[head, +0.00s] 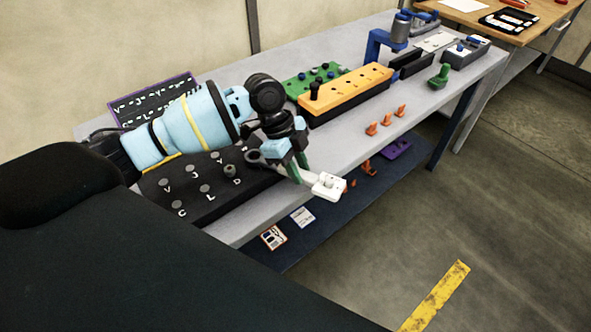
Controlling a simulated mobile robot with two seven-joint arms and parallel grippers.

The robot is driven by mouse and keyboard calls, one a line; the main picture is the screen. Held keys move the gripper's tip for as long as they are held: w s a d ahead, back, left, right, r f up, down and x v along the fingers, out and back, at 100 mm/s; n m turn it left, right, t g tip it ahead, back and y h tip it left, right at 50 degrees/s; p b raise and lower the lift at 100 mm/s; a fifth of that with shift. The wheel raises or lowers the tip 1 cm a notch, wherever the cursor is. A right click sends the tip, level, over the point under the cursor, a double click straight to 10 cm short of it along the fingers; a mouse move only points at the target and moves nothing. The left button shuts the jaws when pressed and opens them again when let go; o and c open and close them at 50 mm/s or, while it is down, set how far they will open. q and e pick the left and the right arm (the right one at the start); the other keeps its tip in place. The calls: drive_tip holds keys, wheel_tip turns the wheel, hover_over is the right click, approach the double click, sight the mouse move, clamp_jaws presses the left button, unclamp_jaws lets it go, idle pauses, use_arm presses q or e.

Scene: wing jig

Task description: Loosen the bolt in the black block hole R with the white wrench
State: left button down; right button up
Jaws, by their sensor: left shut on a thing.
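My left gripper (296,171) is shut on the white wrench (329,187) and holds it past the right end of the black block, near the table's front edge. The wrench's broad white head points to the lower right. The black block (190,203) lies on the table under my left arm, with round grey pieces and white letters; V, J, C, L and D are readable. A grey bolt head (230,170) stands up above the letter D. I cannot make out the hole R or its bolt; my arm and gripper cover part of the block. My right gripper is out of view.
A yellow block (345,92) with a black knob and a green board (309,80) stand behind the gripper. Several orange clips (386,119) lie along the front edge. A blue stand (375,43) is farther back. A lower shelf (325,213) holds cards and small parts.

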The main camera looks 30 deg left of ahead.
use_arm(q)
drive_tip(key=shift+w+r+n+t, duration=0.25)
drive_tip(key=shift+w+n+t, duration=0.15)
drive_tip(key=shift+w+n, duration=0.35)
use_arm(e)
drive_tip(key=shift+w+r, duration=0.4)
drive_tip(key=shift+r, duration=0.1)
use_arm(q)
drive_tip(key=shift+w, duration=0.1)
drive_tip(key=shift+w+a+r+n+t+p, duration=0.15)
drive_tip(key=shift+w+n+p, duration=0.15)
drive_tip(key=shift+w+n, duration=0.15)
drive_tip(key=shift+w+a+n+t+p, duration=0.1)
drive_tip(key=shift+w+n+t+p, duration=0.05)
drive_tip(key=shift+w+n+p, duration=0.2)
drive_tip(key=shift+w+a+n, duration=0.1)
drive_tip(key=shift+w+n, duration=0.25)
drive_tip(key=shift+w, duration=0.05)
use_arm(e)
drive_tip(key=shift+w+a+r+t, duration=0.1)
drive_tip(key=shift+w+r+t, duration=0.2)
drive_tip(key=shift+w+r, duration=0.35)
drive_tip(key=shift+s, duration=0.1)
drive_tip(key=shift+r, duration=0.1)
